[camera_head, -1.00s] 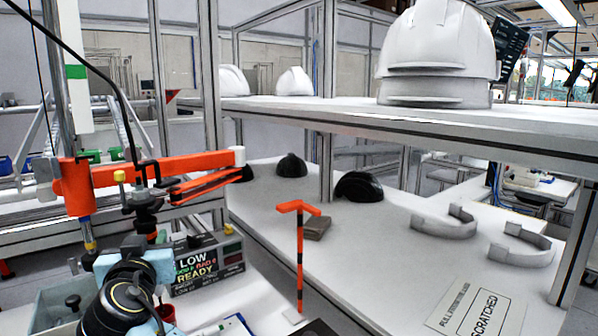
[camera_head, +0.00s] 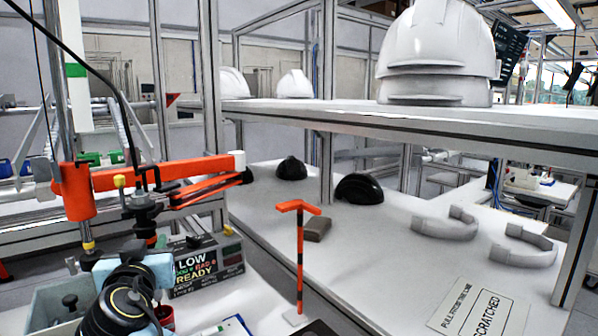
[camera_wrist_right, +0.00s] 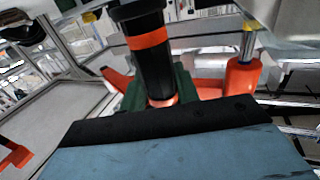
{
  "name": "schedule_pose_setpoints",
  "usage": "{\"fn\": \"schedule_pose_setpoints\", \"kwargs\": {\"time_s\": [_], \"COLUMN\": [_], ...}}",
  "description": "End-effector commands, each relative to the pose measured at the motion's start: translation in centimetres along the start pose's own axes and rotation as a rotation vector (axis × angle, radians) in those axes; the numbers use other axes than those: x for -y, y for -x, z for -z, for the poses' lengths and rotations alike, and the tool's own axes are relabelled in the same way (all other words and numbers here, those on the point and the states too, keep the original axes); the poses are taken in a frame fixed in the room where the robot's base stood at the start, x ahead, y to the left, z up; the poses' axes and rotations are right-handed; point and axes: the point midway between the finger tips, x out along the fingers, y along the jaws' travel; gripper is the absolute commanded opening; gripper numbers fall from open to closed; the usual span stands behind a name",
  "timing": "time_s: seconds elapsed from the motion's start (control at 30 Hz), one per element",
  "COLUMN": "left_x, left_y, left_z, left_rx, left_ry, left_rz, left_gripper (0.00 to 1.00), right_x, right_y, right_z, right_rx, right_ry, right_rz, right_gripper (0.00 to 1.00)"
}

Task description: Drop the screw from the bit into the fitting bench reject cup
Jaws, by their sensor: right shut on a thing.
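My right gripper (camera_head: 133,262) has light blue fingers and is shut on a black driver (camera_head: 143,208) hanging from an orange jointed arm (camera_head: 120,178). In the right wrist view the driver (camera_wrist_right: 150,60) is a black cylinder with an orange band, rising behind the blue finger. Its bit and any screw are hidden in both views. A small red cup (camera_head: 166,316), perhaps the reject cup, stands just right of my wrist, partly covered; its inside cannot be made out. My left gripper is not in view.
A display box (camera_head: 208,262) reading LOW and READY stands behind the red cup. A grey bin (camera_head: 50,312) is at the lower left. An orange-and-black post (camera_head: 299,260) stands on the bench to the right. Black shells (camera_head: 359,188) and grey curved parts lie farther back.

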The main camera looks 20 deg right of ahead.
Motion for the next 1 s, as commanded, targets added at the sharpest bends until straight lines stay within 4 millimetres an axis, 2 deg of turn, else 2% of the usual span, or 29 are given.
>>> {"fn": "schedule_pose_setpoints", "kwargs": {"time_s": [1.0], "left_x": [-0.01], "left_y": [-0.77], "left_z": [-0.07], "left_rx": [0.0], "left_ry": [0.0], "left_rz": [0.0], "left_gripper": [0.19], "right_x": [0.04], "right_y": [0.01], "right_z": [-0.62], "right_rx": [0.005], "right_ry": [0.001], "right_rz": [0.0], "right_gripper": [0.0]}}
